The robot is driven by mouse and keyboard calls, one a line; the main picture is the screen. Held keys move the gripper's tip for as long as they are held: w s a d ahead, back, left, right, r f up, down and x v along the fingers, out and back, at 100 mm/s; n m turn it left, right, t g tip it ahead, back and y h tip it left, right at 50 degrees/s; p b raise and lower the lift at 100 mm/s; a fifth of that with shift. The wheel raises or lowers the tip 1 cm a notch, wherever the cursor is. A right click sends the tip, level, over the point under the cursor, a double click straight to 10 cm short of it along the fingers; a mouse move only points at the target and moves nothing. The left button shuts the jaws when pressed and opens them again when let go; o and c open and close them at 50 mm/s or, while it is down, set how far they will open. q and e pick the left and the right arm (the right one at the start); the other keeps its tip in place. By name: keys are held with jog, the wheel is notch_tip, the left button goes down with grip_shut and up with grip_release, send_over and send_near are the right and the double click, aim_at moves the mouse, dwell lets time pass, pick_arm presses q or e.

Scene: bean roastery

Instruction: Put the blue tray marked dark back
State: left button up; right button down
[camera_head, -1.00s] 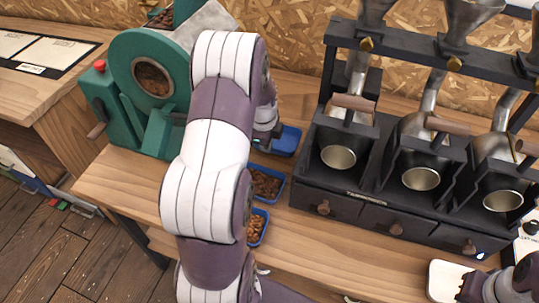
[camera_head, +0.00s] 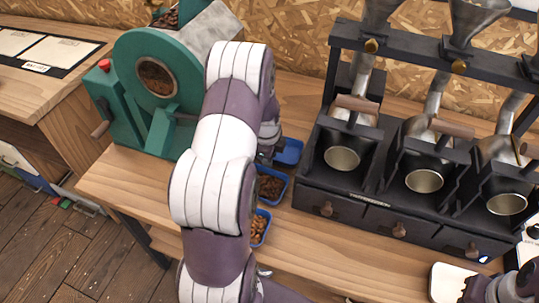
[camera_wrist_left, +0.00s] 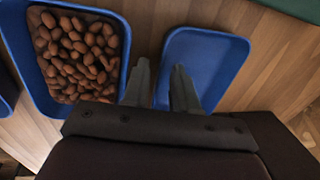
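Several blue trays stand in a row on the wooden bench. The back blue tray (camera_head: 291,152) looks empty; it also shows empty in the left wrist view (camera_wrist_left: 205,60). In front are a tray of dark beans (camera_head: 270,187) and a tray of lighter brown beans (camera_head: 259,228). No "dark" marking is readable on any tray. My left gripper (camera_wrist_left: 160,68) is open, its fingers on either side of the empty tray's near-left rim, beside a bean-filled tray (camera_wrist_left: 82,55). In the head view my left arm partly hides the gripper. My right gripper (camera_head: 522,280) is cut off at the lower right edge.
A green roaster (camera_head: 157,105) stands left of the trays. A dark rack (camera_head: 380,205) with several metal cups and drawers stands to the right. A white flat dish (camera_head: 448,283) is at the front right. Bench between the trays and that dish is clear.

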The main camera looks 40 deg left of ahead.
pick_arm(q)
notch_tip(320, 180, up, 12)
jog(key=s, duration=0.2)
jog(key=shift+d, duration=0.35)
